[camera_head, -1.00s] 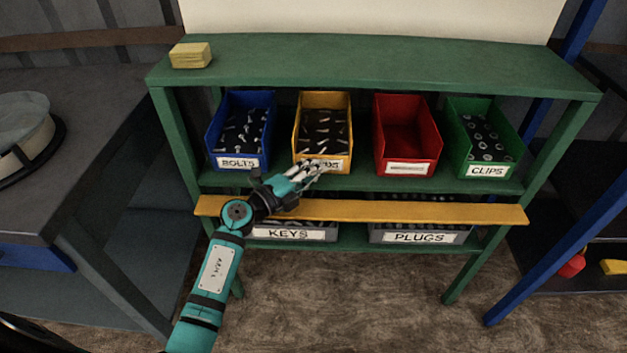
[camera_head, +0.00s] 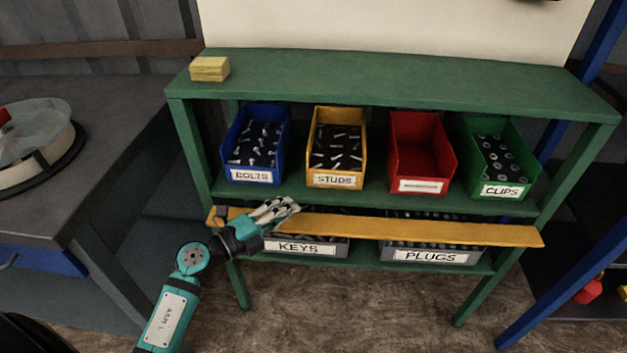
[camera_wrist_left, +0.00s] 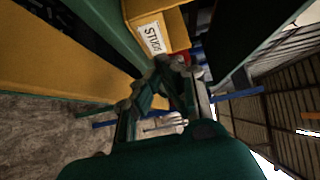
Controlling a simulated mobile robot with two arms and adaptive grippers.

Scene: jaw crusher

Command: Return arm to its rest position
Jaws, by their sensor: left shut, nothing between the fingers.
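My left arm comes in from the lower left in the head view. Its gripper (camera_head: 287,206) is shut and empty, in front of the green shelf (camera_head: 420,75) near the left end of the yellow bar (camera_head: 440,231). It sits below the yellow bin marked STUDS (camera_head: 336,148) and above the grey bin marked KEYS (camera_head: 318,247). In the left wrist view the gripper fingers (camera_wrist_left: 178,75) show close to the STUDS bin (camera_wrist_left: 155,35). My right gripper is not in view.
The shelf holds the blue BOLTS bin (camera_head: 254,145), a red bin (camera_head: 420,155) and the green CLIPS bin (camera_head: 499,160). The PLUGS bin (camera_head: 432,256) is below. A yellow block (camera_head: 209,68) lies on top. A grey table (camera_head: 100,160) stands at left.

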